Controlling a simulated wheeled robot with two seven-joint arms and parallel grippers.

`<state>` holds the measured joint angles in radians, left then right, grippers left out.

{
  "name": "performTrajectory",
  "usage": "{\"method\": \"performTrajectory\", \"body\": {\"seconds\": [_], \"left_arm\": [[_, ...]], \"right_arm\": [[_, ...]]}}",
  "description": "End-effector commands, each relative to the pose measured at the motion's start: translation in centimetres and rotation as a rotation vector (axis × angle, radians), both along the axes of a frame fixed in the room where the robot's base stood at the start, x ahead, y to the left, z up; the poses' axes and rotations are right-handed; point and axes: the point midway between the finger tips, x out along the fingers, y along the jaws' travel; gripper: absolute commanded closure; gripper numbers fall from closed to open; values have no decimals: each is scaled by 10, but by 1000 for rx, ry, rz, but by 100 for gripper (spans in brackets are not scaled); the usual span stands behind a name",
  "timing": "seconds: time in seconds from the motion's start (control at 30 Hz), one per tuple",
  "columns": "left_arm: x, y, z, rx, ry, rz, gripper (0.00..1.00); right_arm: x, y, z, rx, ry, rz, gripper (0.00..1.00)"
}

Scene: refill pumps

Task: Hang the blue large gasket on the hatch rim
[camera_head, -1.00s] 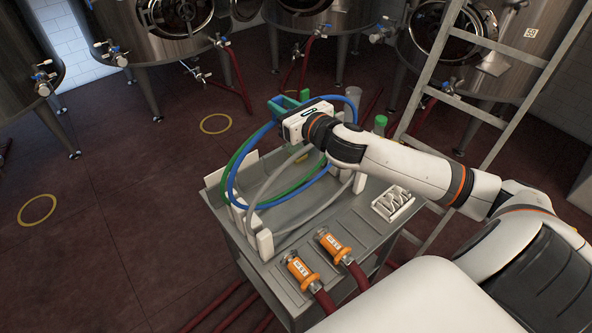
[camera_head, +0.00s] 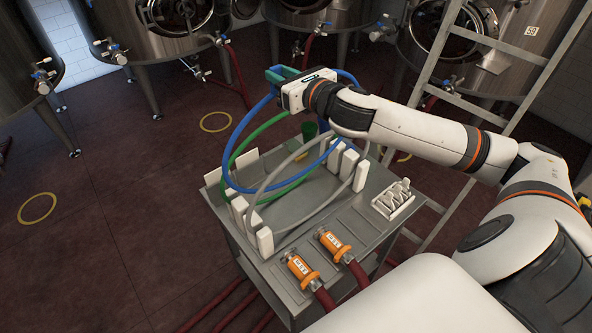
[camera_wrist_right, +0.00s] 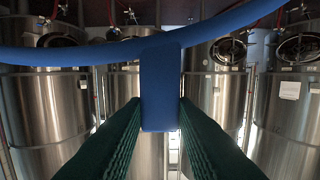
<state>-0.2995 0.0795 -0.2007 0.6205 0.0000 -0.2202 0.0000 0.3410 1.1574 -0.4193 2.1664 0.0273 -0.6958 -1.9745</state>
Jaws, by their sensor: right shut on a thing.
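The blue large gasket (camera_head: 236,141) is a big ring, standing roughly upright above the grey cart. My right gripper (camera_head: 283,75), with green finger pads, is shut on it at its top. In the right wrist view, a blue tab of the gasket (camera_wrist_right: 160,85) sits between the two green pads (camera_wrist_right: 160,110), and the ring's band crosses the top of the picture. The gasket's lower part is still close to the white rack posts; whether it touches them I cannot tell. Tanks with round hatch rims stand behind, one at upper left (camera_head: 212,18) and one at right (camera_head: 418,38). My left gripper is out of view.
A green ring (camera_head: 236,152) and a grey ring (camera_head: 262,190) stand in the white posts (camera_head: 265,241) on the cart (camera_head: 335,222). Orange hose fittings (camera_head: 301,268) lie at its front. A ladder (camera_head: 522,58) stands at right.

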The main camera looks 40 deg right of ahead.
Motion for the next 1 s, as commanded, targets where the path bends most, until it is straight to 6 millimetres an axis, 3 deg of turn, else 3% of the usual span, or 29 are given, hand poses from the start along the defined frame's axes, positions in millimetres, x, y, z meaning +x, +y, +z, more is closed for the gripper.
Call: {"method": "performTrajectory", "body": {"seconds": [1.0], "left_arm": [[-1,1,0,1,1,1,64]], "right_arm": [[0,0,73,-2,-5,-1,100]]}}
